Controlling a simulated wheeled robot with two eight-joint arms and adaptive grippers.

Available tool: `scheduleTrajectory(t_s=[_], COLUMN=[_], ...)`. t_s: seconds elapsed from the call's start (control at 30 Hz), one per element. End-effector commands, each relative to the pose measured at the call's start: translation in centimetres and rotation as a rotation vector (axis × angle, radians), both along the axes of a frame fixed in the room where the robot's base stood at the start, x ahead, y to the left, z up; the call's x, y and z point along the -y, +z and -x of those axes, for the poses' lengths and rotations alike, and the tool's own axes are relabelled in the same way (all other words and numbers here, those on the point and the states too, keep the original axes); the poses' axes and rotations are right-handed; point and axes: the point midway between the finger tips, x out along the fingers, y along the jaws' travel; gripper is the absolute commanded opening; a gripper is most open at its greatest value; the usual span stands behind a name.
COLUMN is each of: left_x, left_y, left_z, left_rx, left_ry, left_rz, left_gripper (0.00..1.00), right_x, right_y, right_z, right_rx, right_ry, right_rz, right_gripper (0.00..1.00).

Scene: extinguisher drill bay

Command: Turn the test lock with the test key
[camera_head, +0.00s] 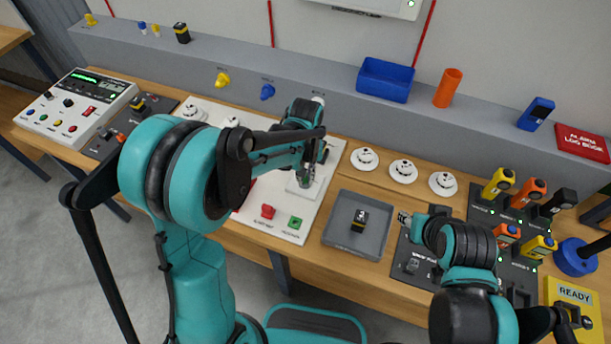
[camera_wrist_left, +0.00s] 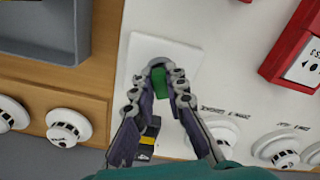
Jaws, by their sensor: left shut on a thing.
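My left gripper (camera_head: 306,181) is over the white panel, at a small raised white square plate (camera_head: 292,188). In the left wrist view, its fingers (camera_wrist_left: 157,92) are shut on a small green piece, seemingly the test key's head (camera_wrist_left: 159,80). It sits over a grey round part, likely the test lock (camera_wrist_left: 157,63), on the white plate (camera_wrist_left: 145,48). The fingers hide the key's lower end, so I cannot tell how deep it sits or its turn angle. My right gripper (camera_head: 404,218) hangs near the dark radio rack; its finger opening is unclear.
White round detectors (camera_head: 403,171) line the back. A blue bin (camera_head: 385,80) stands on the ledge.

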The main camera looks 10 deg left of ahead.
Motion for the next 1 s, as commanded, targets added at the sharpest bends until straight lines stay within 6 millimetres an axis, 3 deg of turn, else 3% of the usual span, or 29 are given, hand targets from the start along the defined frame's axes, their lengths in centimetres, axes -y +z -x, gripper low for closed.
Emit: scheduleTrajectory(t_s=[0.13,0.3,0.33,0.4,0.43,0.63,0.7,1.0], left_x=[-0.08,-0.08,-0.08,-0.08,-0.07,-0.07,-0.07,-0.07], left_y=[-0.05,-0.01,-0.01,-0.01,-0.01,-0.02,-0.02,0.0], left_z=[0.01,0.01,0.01,0.01,0.01,0.01,0.01,0.01], left_rx=[0.0,0.001,0.001,0.001,0.001,0.001,0.001,0.001], left_ry=[-0.108,-0.115,-0.115,-0.114,-0.114,-0.114,-0.114,-0.113], left_rz=[0.0,0.0,0.0,0.0,0.0,0.0,0.0,0.0], left_gripper=[0.0,0.0,0.15,0.34,0.37,0.37,0.51,0.51], right_x=[0.0,0.0,0.0,0.0,0.0,0.0,0.0,0.0], right_y=[-0.24,-0.2,-0.2,-0.19,-0.19,-0.2,-0.2,-0.18], right_z=[0.0,0.0,0.0,0.0,0.0,0.0,0.0,0.01], right_rx=[0.0,0.0,0.0,0.0,0.0,0.0,0.0,0.0], right_ry=[0.0,0.0,0.0,0.0,0.0,0.0,0.0,0.0], right_rz=[0.0,0.0,0.0,0.0,0.0,0.0,0.0,0.0], right_gripper=[0.4,0.4,0.4,0.4,0.4,0.4,0.4,0.4])
